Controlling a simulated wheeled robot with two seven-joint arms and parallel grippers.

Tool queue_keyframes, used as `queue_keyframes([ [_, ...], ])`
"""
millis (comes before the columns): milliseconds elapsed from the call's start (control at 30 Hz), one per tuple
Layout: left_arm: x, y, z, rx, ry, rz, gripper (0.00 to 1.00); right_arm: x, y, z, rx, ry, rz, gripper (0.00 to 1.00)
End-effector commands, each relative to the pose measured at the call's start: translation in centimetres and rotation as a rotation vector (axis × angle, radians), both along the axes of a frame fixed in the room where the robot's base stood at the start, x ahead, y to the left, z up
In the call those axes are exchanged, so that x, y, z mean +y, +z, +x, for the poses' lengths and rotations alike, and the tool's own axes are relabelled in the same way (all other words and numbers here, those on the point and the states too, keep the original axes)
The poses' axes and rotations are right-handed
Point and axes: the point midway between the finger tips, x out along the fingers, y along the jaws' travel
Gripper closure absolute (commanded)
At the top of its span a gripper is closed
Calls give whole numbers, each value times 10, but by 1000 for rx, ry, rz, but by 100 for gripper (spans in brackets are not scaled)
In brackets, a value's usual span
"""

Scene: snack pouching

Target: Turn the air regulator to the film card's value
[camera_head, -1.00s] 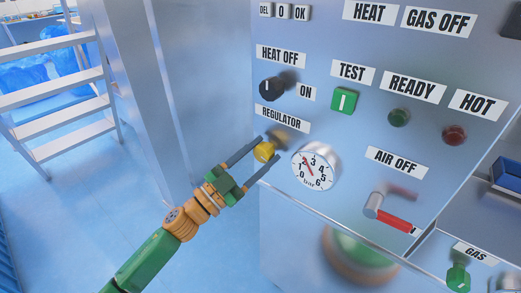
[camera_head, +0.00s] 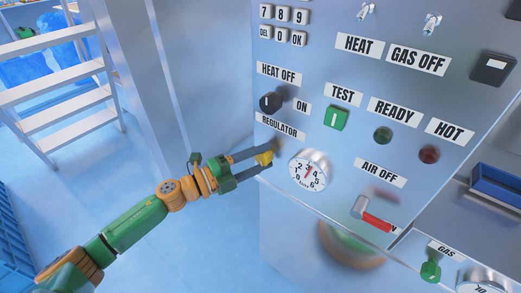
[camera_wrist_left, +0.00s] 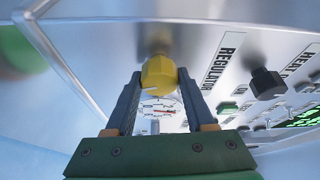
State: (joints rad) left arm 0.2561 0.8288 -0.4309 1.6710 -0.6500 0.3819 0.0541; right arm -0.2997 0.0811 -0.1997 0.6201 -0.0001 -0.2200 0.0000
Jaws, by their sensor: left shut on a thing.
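The yellow regulator knob (camera_head: 265,158) sticks out of the grey machine panel under the REGULATOR label (camera_head: 280,127). My left gripper (camera_head: 267,157) is shut on it, a finger on each side. The wrist view also shows the knob (camera_wrist_left: 158,73) between the fingertips (camera_wrist_left: 160,82). The round white gauge (camera_head: 309,171), numbered up to 6, sits right of the knob. Its red needle points up and slightly right, around 3; the exact value is too small to tell. In the wrist view the gauge (camera_wrist_left: 160,108) is partly hidden behind the knob. No film card shows. My right gripper is not in view.
The black HEAT OFF/ON knob (camera_head: 270,102) is above the regulator. The green TEST button (camera_head: 336,118) is above the gauge. A red-handled AIR OFF lever (camera_head: 374,219) is to the lower right. A white step ladder (camera_head: 52,85) stands at left; floor beside my arm is clear.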

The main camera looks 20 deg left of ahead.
Motion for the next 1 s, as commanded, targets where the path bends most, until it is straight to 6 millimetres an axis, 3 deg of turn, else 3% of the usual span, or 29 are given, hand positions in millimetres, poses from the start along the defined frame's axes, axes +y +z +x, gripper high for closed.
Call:
queue_keyframes([
  [33,0,5,0,-12,0,42,100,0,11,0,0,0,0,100],
  [500,0,5,0,-146,-1,409,100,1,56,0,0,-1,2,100],
  [1000,0,0,0,-208,0,579,100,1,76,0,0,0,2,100],
])
